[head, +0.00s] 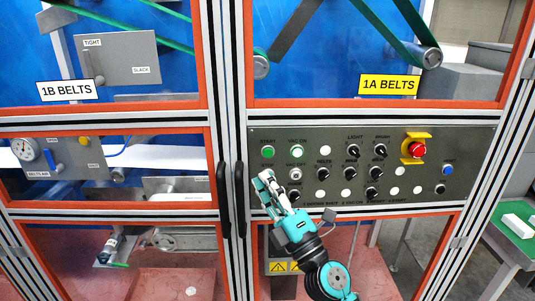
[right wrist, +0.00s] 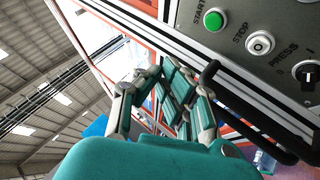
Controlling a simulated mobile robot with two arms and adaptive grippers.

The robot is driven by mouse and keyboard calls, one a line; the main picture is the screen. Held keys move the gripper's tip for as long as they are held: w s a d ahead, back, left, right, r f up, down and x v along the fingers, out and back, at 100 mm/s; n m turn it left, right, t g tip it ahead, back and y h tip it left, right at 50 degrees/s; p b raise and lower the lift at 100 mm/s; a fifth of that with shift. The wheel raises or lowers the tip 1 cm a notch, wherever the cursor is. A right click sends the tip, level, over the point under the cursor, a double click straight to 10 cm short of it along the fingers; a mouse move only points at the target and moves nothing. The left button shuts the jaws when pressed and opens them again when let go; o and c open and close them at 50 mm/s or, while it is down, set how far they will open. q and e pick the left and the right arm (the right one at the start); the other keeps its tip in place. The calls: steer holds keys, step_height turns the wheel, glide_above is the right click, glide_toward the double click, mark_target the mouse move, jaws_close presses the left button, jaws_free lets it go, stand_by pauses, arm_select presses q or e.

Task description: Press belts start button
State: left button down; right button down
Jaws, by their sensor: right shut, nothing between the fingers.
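A small BELTS label (head: 323,174) sits farther right. In the right wrist view the green button (right wrist: 215,20) marked START is at the top, with a pale STOP button (right wrist: 260,43) and a black PRESS knob (right wrist: 307,71) beyond it. My right gripper (head: 267,178) is shut and empty, just below the START button, and covers the panel's lower left. It also shows in the right wrist view (right wrist: 178,88), apart from the button. My left gripper is out of view.
Black door handles (head: 226,200) stand just left of my right gripper. A red emergency button (head: 417,150) with a yellow guard, several knobs and a blue button (head: 448,170) fill the panel's right. Orange-edged frames surround clear windows; a green table (head: 510,243) is at lower right.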

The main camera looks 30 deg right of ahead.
mark_target(268, 153)
steer(key=shift+w+d+b, duration=0.15)
steer(key=shift+w+d, duration=0.55)
steer(key=shift+w, duration=0.35)
steer(key=shift+w+d+b, duration=0.1)
steer(key=shift+w+d, duration=0.55)
steer(key=shift+w, duration=0.45)
steer(key=shift+w+d+b, duration=0.15)
steer(key=shift+w+d, duration=0.55)
steer(key=shift+w, duration=0.35)
steer(key=shift+w+d, duration=0.2)
steer(key=shift+w, duration=0.15)
steer(key=shift+w+d, duration=0.25)
steer(key=shift+w, duration=0.15)
steer(key=shift+s+a, duration=0.1)
steer(key=shift+s, duration=0.05)
steer(key=shift+s+a, duration=0.35)
steer(key=shift+s, duration=0.3)
